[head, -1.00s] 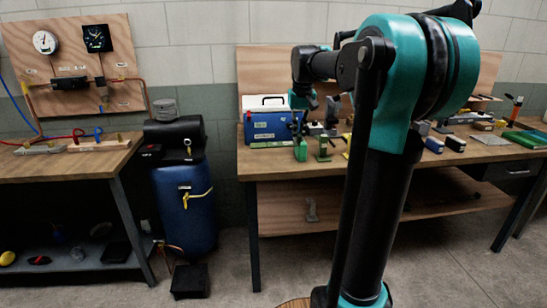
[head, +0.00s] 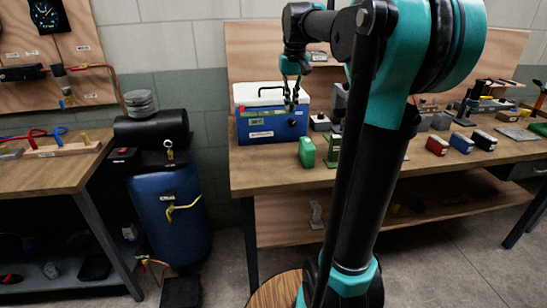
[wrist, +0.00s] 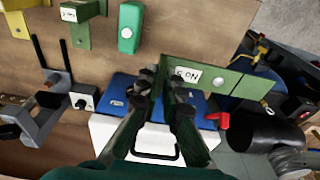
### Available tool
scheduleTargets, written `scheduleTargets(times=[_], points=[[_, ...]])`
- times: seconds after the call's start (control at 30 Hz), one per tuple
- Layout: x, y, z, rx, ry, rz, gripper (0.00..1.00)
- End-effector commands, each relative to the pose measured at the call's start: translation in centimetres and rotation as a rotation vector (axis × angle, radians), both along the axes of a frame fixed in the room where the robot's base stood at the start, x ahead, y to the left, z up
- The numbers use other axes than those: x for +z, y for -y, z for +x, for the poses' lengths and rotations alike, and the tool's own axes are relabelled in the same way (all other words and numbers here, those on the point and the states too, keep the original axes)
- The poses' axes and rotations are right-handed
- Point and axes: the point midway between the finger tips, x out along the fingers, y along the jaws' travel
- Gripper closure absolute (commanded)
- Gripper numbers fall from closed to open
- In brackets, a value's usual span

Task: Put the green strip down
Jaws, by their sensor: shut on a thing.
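The green strip (wrist: 222,78) carries a white label and shows in the wrist view, extending right from my fingertips. My gripper (wrist: 162,90) is shut on the strip near its left end. The strip is above the bench edge and the blue cooler with the white lid (wrist: 125,128); how far above, I cannot tell. In the head view my gripper (head: 291,92) hangs in front of the cooler (head: 270,122).
A green block (wrist: 130,28) and a grey stand (wrist: 45,100) are on the wooden bench (head: 262,174). Coloured boxes (head: 460,143) stand farther right. A blue barrel (head: 180,215) with a black tank (head: 150,130) stands left of the bench, across a floor gap.

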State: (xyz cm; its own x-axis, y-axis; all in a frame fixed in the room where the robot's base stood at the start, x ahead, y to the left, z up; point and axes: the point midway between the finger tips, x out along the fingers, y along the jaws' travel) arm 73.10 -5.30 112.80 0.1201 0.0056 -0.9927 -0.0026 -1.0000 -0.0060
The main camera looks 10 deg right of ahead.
Motion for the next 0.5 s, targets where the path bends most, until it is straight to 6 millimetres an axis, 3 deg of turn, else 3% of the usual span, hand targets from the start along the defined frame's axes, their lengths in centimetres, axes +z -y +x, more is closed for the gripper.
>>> scheduleTargets(times=[0.17,0.5], points=[[-2.1,0.0,0.0,0.0,0.0,0.0,1.0],[-10.4,0.0,0.0,0.0,0.0,0.0,1.0]])
